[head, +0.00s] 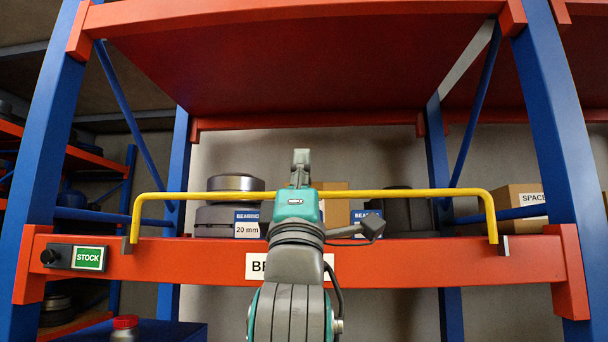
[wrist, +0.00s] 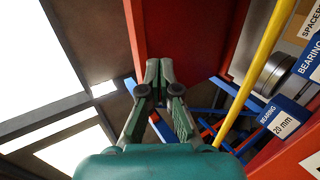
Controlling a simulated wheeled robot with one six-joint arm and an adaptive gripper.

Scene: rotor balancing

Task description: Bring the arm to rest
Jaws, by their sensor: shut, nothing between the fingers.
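My gripper (head: 301,162) stands upright in the middle of the head view, in front of the shelf rack. In the wrist view my gripper (wrist: 159,72) has its two fingertips together with nothing between them. My arm rises from the bottom centre of the head view and covers part of the shelf's front beam and its label. The fingers are in front of the red underside of the upper shelf (wrist: 195,40).
A yellow bar (head: 400,192) runs across the shelf front behind my arm. Bearing boxes (head: 247,224), metal rings (head: 235,182) and a spacer carton (head: 519,200) sit on the shelf. A STOCK sign (head: 88,258) is on the orange beam (head: 450,262). A red-capped bottle (head: 125,328) stands lower left.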

